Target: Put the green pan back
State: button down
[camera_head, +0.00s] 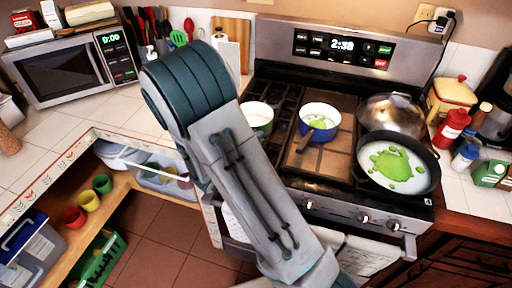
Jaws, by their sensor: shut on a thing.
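A pan with a green outside and pale inside (258,113) sits at the left side of the stove, close beside my raised arm. My arm covers the area to its lower left, and I cannot see its handle. My arm rises from the bottom centre and bends near the left of the stove. My gripper does not show; it is hidden behind the arm or outside the picture.
A blue pan (320,117) with green contents and a large dark frying pan (427,180) with a green patch stand on the stove (300,185). A domed metal lid (391,113) is behind. The left counter (60,135) has free room below the microwave (72,68). Cups and bins fill the lower shelf (118,190).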

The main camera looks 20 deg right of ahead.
jog(key=shift+f+p, duration=0.55)
jog(key=shift+f, duration=1.3)
jog(key=shift+f+b, duration=0.5)
jog(key=shift+b, duration=0.25)
jog(key=c, duration=1.4)
grip_release()
jog(key=shift+r, duration=0.1)
